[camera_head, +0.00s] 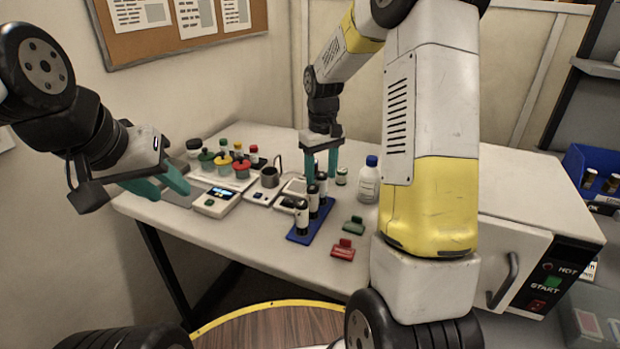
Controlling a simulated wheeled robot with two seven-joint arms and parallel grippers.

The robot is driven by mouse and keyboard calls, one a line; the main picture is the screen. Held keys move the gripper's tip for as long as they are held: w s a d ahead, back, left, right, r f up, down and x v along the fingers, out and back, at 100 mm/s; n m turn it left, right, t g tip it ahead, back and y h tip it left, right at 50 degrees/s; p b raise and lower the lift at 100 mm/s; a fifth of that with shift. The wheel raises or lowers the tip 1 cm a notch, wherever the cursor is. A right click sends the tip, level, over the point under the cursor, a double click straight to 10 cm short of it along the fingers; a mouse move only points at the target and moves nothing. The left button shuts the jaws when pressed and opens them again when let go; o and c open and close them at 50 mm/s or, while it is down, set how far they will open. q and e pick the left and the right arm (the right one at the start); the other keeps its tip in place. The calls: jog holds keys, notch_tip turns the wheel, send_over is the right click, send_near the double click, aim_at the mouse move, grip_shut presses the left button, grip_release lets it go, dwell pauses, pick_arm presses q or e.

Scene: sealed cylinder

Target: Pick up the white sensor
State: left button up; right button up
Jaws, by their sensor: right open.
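Several small cylinders with white and black parts stand upright in a blue rack (297,238) at the middle of the table; the front one (301,217) shows a white lower body. Which thing is the white sensor I cannot tell for sure. My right gripper (320,170) is open and points down just above and behind the rack, its teal fingers apart around the top of the rearmost cylinder; contact is unclear. My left gripper (160,187) hangs over the table's left end, its teal fingers apart and empty.
A blue-capped bottle (368,181) stands behind; an oven-like machine (525,262) is at right.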

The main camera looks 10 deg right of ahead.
aim_at(322, 191)
notch_tip(322, 191, down, 6)
jog(key=shift+s+d+f, duration=0.1)
jog(key=shift+d, duration=0.05)
grip_shut()
dwell(0.3)
